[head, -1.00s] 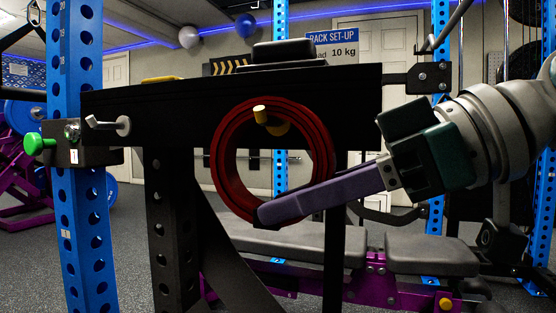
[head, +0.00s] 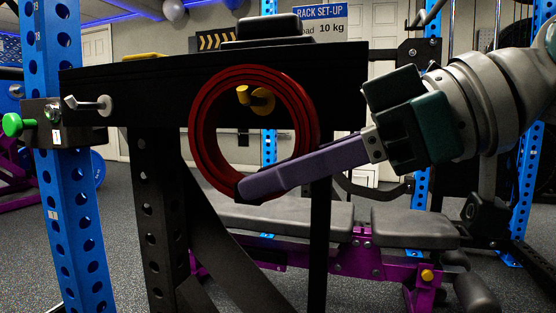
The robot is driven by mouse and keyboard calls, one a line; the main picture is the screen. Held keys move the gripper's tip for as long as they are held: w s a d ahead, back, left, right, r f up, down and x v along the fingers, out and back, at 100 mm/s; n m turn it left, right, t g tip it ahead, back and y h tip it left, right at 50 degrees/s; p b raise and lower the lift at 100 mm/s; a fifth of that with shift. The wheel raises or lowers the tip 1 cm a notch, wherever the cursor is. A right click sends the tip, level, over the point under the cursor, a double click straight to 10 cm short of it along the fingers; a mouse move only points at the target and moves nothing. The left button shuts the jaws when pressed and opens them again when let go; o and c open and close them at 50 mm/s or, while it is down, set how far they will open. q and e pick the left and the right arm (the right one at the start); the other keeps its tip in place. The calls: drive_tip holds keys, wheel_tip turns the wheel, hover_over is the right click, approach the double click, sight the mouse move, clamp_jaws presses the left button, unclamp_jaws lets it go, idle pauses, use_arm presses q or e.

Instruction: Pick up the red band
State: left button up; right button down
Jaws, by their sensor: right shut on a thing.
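The red band (head: 207,106) is a thick looped ring in front of the black shelf board, right of its middle. A yellow peg (head: 257,98) shows inside the loop, near its top; I cannot tell whether the band touches it. My right gripper (head: 250,189) comes in from the right with long purple fingers. It is shut on the lower part of the band, its fingertips at the bottom of the loop. The fingers hide part of the band's lower right edge. My left gripper is not in view.
A bench with grey pads (head: 285,215) and purple frame stands below. A sign (head: 320,18) hangs behind.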

drive_tip(key=s+a+r+p, duration=0.4)
drive_tip(key=s+r+p, duration=0.3)
drive_tip(key=s+p, duration=0.5)
drive_tip(key=shift+s+r+p, duration=0.15)
drive_tip(key=shift+s+p, duration=0.1)
drive_tip(key=shift+p, duration=0.4)
